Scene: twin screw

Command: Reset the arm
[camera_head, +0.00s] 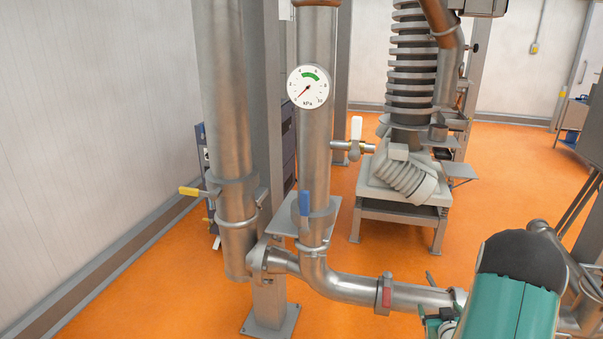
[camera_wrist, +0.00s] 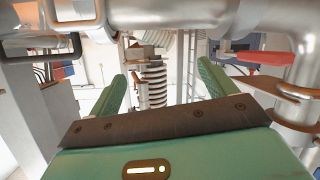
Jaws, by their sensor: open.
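My gripper (camera_wrist: 161,88) shows in the wrist view with its two green fingers spread apart. Nothing is between them; the grey coil (camera_wrist: 154,85) seen through the gap stands farther back. In the head view my teal and black arm (camera_head: 512,285) is at the lower right, close to the end of the low horizontal pipe (camera_head: 345,288). The arm hides most of the gripper there, and I cannot tell whether it touches the pipe.
A pressure gauge (camera_head: 308,87) sits on the middle vertical pipe. Valve handles are yellow (camera_head: 190,191), blue (camera_head: 304,204), white (camera_head: 356,128) and red (camera_head: 386,297). In the wrist view a steel pipe (camera_wrist: 165,17) crosses above the fingers, and a red handle (camera_wrist: 264,57) is at right. Orange floor (camera_head: 150,295) is clear at left.

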